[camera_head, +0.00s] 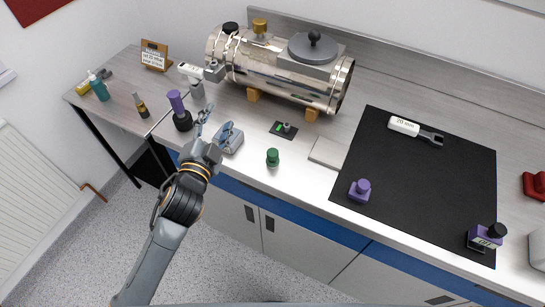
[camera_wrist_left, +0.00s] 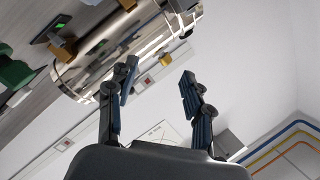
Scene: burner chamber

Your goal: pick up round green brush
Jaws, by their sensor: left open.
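The round green brush (camera_head: 273,157) stands upright on the counter near its front edge, right of my left gripper. A dark green thing at the left edge of the left wrist view (camera_wrist_left: 14,72), partly cut off, looks like the same brush. My left gripper (camera_head: 217,130) is open with nothing between its fingers, to the left of the brush and apart from it. In the left wrist view the spread fingers (camera_wrist_left: 158,88) point toward the metal chamber and the wall. My right gripper is not in view.
The metal burner chamber (camera_head: 275,70) stands behind the brush. A small black pad (camera_head: 283,130) and a flat grey plate (camera_head: 328,153) lie near the brush. A purple-handled tool (camera_head: 180,110) stands left of the gripper. A black mat (camera_head: 405,185) bearing several items covers the right side.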

